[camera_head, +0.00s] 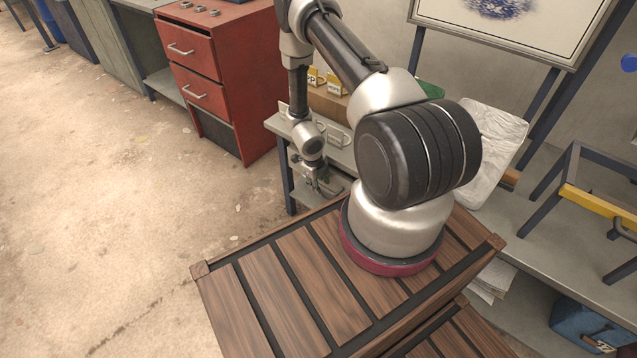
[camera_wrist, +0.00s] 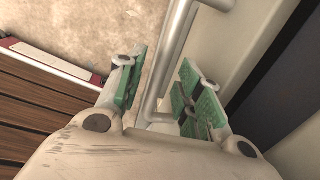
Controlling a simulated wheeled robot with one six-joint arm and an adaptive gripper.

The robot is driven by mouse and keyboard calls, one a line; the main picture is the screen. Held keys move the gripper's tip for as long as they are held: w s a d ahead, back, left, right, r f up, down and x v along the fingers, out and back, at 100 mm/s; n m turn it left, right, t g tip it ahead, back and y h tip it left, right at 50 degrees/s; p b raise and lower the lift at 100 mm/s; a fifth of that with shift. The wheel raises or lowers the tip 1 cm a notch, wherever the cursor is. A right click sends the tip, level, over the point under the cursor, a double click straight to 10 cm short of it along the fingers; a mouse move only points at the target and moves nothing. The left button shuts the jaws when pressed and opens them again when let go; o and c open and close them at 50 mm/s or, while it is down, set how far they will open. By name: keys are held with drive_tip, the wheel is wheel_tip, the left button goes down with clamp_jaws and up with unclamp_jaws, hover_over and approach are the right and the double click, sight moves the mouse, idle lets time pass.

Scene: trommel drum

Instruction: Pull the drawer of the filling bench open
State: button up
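The filling bench (camera_head: 284,128) is probably the grey bench with mugs on top, behind my arm. My gripper (camera_head: 322,184) is low in front of it, small in the head view and partly against the bench's shadow. In the wrist view my gripper (camera_wrist: 163,88) has green-padded fingers standing apart. A U-shaped metal handle (camera_wrist: 167,62) runs between them. The right finger is between the bar and the pale drawer front (camera_wrist: 240,45); the left finger is on the outer side. I see small gaps between pads and bar. The drawer looks closed, though its edges are mostly hidden.
A slatted wooden top (camera_head: 270,305) lies below my arm. A grey worktop (camera_head: 560,235) with a yellow-barred frame (camera_head: 595,203) is at right. The concrete floor (camera_head: 110,200) at left is clear.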

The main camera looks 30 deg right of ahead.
drive_tip(key=shift+f, duration=0.2)
clamp_jaws()
